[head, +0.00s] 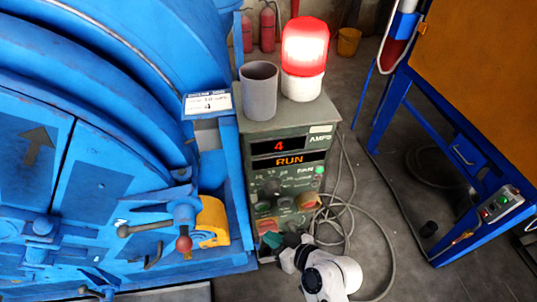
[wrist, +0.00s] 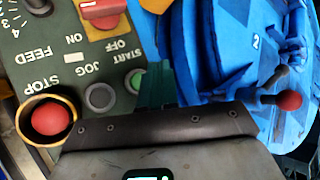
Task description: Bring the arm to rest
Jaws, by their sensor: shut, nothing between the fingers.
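My gripper (head: 272,239) is low in front of the lower part of the green-grey control cabinet (head: 237,160) in the head view, with my white arm behind it. In the wrist view my gripper's dark green fingers (wrist: 156,86) are together with nothing between them. They point at the panel's right edge, close to the green START button (wrist: 137,80). I cannot tell whether they touch the panel. The grey JOG button (wrist: 99,97), the red STOP button (wrist: 47,118) and a red ON/OFF switch (wrist: 100,10) also show there.
The cabinet display (head: 290,160) reads 4 and RUN. A lit red beacon (head: 304,50) and a grey cup (head: 259,92) stand on top. The blue drum machine (head: 90,130) has a red-knobbed lever (head: 184,244). Cables (head: 375,220) lie on the floor; a blue-framed stand (head: 440,140) is at right.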

